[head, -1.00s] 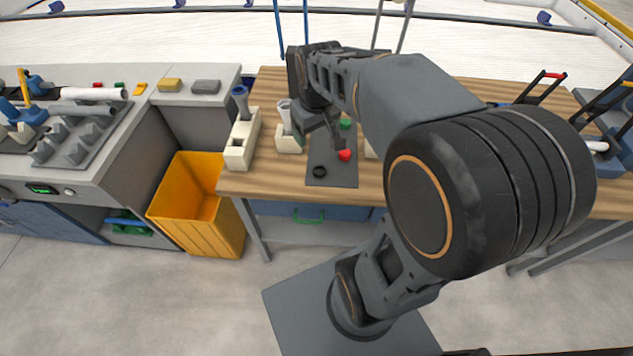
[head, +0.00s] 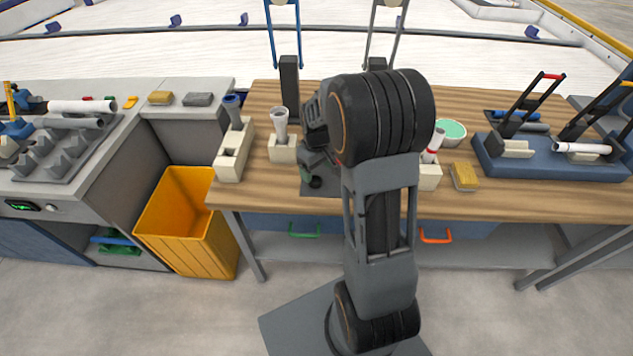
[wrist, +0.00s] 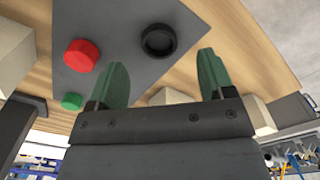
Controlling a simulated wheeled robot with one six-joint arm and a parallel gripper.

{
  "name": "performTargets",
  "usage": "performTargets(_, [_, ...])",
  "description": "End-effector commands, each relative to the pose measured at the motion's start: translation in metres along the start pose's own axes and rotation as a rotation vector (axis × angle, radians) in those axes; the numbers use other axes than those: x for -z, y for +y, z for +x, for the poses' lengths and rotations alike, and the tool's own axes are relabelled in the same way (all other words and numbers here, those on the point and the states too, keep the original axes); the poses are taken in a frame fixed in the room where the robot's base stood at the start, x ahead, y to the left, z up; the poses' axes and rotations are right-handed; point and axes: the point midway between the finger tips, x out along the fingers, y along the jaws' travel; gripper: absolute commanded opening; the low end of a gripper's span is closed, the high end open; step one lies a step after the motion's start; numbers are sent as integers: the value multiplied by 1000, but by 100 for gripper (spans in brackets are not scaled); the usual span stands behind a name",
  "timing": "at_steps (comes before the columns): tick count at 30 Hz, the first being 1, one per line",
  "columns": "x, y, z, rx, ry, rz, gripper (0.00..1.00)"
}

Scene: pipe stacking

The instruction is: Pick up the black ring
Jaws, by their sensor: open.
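The black ring (wrist: 158,40) lies on a dark grey mat (wrist: 120,25) in the wrist view, with its hollow centre showing. My gripper (wrist: 162,64) is open and empty. In the head view my arm covers most of the mat, and the red and green rings are hidden there.
Cream holders with upright pipes (head: 280,126) stand on the wooden table (head: 460,205) left and right of the mat. A yellow sponge (head: 464,177), a green-topped bowl (head: 452,132) and a blue rack (head: 490,160) are to the right. An orange bin (head: 190,221) stands left of the table.

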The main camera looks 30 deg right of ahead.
Motion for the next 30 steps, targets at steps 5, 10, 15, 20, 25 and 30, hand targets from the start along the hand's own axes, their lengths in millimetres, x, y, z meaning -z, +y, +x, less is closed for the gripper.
performTargets(5, [0,0,12,1,-3,0,75])
performTargets(10, [0,2,36,2,-3,0,75])
performTargets(15, [0,2,51,1,-2,-1,75])
performTargets(20, [0,2,54,0,0,-1,75])
performTargets(25, [0,2,54,0,0,-1,72])
performTargets(30, [0,2,54,0,0,-1,56])
